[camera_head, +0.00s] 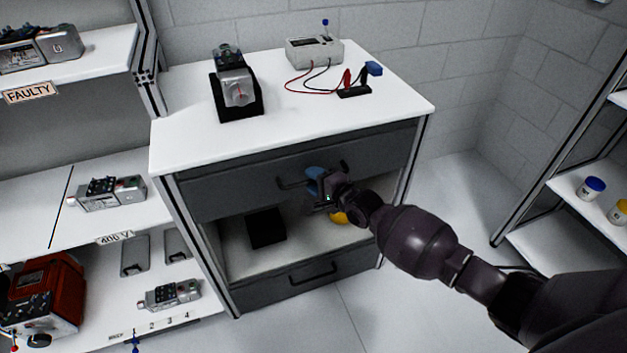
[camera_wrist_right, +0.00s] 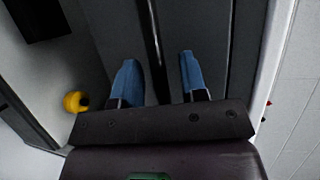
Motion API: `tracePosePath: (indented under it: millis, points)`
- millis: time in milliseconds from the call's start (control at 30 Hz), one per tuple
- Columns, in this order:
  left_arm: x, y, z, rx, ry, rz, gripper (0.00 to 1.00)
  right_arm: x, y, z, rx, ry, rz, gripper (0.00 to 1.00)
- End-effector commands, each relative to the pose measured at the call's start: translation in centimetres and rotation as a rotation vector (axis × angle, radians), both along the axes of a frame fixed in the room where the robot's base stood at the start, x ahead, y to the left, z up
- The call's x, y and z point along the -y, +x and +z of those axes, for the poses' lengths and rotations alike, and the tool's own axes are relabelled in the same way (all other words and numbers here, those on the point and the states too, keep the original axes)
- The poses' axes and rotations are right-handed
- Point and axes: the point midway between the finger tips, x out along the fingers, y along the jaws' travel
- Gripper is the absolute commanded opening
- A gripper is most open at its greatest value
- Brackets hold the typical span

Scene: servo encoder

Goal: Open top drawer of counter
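The counter (camera_head: 165,148) has a white top and a dark grey top drawer (camera_head: 228,185), whose front looks flush with the frame. A dark bar handle (camera_head: 291,183) sits on the drawer front, partly hidden by my right gripper (camera_head: 321,181). The right gripper is at the right part of the handle. In the right wrist view its two blue fingers (camera_wrist_right: 159,80) are apart. A dark bar, apparently the handle (camera_wrist_right: 154,45), runs between them, with a visible gap to each finger. My left gripper is not in view.
Below the drawer, an open shelf holds a black box (camera_head: 266,228) and a yellow object (camera_head: 339,217). A lower drawer (camera_head: 300,284) is beneath. A device on a black stand (camera_head: 237,92) and a meter (camera_head: 314,51) stand on top. Shelving flanks both sides; floor in front is clear.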

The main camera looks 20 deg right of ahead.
Motion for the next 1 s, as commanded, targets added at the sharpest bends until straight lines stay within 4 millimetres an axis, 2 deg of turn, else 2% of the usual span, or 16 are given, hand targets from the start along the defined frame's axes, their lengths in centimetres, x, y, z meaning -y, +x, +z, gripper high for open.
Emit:
tracePosePath:
  millis: [333,600,1000]
  points:
    - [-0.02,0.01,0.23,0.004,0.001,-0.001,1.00,-0.13,0.27,-0.02,0.000,0.000,0.000,0.39]
    - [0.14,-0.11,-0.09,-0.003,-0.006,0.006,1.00,-0.12,0.26,-0.02,0.000,0.000,0.000,0.00]
    - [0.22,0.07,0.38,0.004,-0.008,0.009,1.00,-0.08,-0.38,0.17,0.001,0.000,0.000,0.00]
